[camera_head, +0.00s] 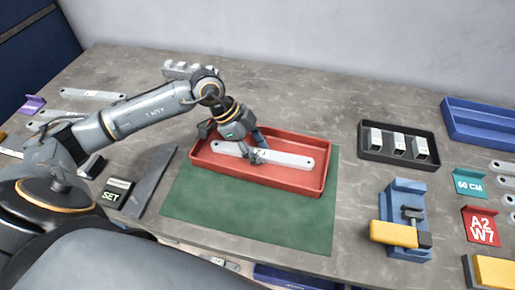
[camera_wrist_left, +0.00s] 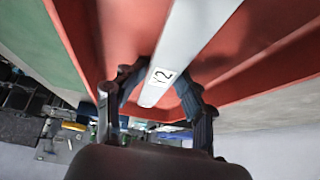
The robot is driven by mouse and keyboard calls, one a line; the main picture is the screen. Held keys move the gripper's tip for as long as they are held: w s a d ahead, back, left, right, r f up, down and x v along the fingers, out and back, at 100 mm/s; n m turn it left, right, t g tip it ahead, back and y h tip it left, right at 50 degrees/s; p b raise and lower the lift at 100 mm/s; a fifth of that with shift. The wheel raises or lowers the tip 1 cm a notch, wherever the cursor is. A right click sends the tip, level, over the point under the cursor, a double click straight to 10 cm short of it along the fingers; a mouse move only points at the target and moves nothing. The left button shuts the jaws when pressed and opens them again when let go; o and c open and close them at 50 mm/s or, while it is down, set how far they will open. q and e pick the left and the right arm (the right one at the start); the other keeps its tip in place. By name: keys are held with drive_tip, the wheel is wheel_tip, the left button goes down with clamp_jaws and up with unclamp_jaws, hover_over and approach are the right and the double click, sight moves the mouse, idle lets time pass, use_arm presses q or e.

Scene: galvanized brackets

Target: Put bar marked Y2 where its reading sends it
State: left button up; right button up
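The bar marked Y2 (camera_head: 290,158) is a long pale grey metal strip with a hole near its end. It is in the red tray (camera_head: 257,182), lying lengthwise. Its white label, reading Y2, shows in the left wrist view (camera_wrist_left: 162,77). My left gripper (camera_head: 257,154) points down over the bar's middle. Whether the bar touches the tray floor is hard to tell. My right gripper is not in view.
The red tray stands on a green mat (camera_head: 245,222). To the right are a black tray (camera_head: 372,157) with several blocks, a blue fixture (camera_head: 403,200) with a yellow-handled tool (camera_head: 396,235), a 60 CM sign (camera_head: 468,183), an A2 W7 sign (camera_head: 481,226) and a blue tray (camera_head: 478,112). A SET block (camera_head: 115,193) stands left.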

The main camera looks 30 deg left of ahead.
use_arm(q)
drive_tip(key=shift+s+a+f, duration=0.1)
drive_tip(key=shift+f, duration=0.7)
drive_tip(key=shift+a, duration=0.1)
drive_tip(key=shift+r, duration=0.5)
drive_tip(key=v, duration=1.2)
drive_tip(key=shift+w+r, duration=0.25)
drive_tip(key=shift+r, duration=0.2)
